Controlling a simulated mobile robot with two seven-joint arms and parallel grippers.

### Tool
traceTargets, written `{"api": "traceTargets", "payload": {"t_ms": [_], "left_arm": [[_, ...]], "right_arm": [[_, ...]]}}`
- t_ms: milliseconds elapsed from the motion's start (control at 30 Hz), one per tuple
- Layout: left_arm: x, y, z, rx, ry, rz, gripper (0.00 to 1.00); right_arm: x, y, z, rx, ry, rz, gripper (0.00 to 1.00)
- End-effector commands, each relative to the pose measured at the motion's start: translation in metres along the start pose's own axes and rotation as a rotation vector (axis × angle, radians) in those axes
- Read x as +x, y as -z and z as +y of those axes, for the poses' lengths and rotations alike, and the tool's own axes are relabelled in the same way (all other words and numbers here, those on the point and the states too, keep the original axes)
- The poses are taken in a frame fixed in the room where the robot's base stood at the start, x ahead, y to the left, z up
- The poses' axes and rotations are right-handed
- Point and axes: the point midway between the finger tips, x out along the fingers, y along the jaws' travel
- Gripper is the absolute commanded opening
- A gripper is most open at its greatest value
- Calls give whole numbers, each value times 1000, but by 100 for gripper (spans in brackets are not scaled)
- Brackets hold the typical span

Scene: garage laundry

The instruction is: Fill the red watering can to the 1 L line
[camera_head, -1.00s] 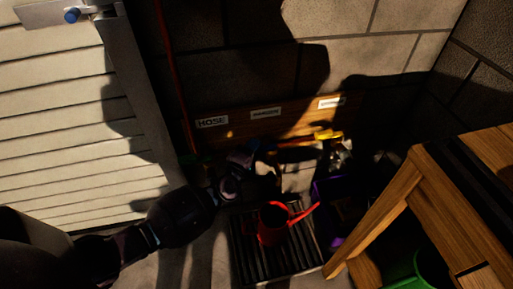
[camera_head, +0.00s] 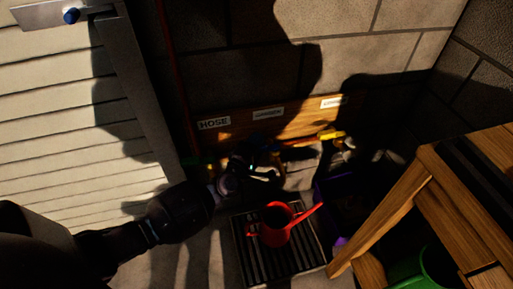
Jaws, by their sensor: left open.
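The red watering can (camera_head: 274,237) stands upright on a dark slatted grate (camera_head: 250,262), its spout pointing up to the right. Its inside is dark, so I cannot see a water level or the 1 L line. My left gripper (camera_head: 262,172) reaches in from the left and is open, above and behind the can, close to the dark tap area under the wooden board. Shadow hides the exact gap between its fingers and the tap parts. A yellow-handled fitting (camera_head: 331,135) sits to its right. My right gripper is not in view.
A wooden board (camera_head: 290,122) with labels, one reading HOSE, runs along the block wall. A wooden bench (camera_head: 395,205) stands at right, with a green bucket (camera_head: 405,272) beneath. A purple container (camera_head: 320,190) sits in shadow beside the grate. A slatted door (camera_head: 60,130) is at left.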

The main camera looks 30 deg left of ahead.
Motion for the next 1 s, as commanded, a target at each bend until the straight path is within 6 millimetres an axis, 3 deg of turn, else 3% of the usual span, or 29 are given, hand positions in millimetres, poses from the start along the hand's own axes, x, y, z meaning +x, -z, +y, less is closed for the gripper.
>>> {"api": "traceTargets", "payload": {"t_ms": [633, 767, 1000], "left_arm": [[-6, -1, -5, -2, 9, -2, 46], [-19, -1, -3, -1, 8, -2, 46], [-60, -1, -1, -2, 6, -3, 46]], "right_arm": [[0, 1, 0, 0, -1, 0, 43], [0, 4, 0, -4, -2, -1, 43], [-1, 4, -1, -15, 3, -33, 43]]}}
